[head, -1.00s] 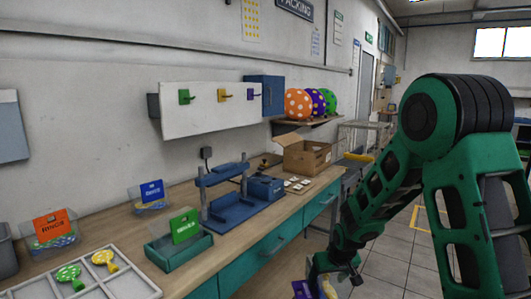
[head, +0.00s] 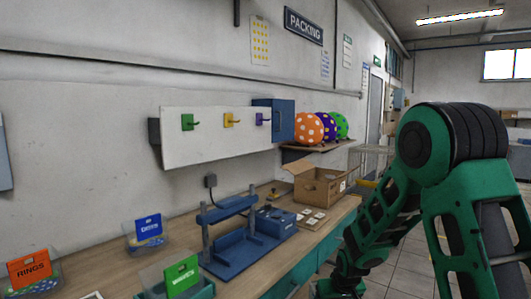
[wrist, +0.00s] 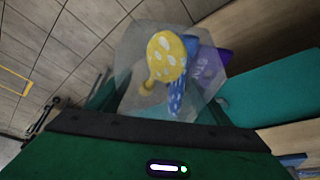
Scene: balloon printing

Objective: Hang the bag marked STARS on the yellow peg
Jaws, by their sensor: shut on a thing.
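The bag marked STARS (wrist: 140,75) is a clear bag in the wrist view. It has a purple label (wrist: 212,68) with only "STA" legible, and holds a yellow white-dotted piece and a blue one. My gripper (wrist: 162,118) is shut on this bag near its lower end in the picture. In the head view the gripper and bag are below the frame; only my arm shows at lower right. The yellow peg (head: 230,120) is on a white board (head: 212,146) on the wall, between a green peg (head: 188,122) and a purple peg (head: 262,119). The yellow peg looks empty.
A blue wall box (head: 283,120) and a shelf (head: 330,146) with dotted balls are right of the board.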

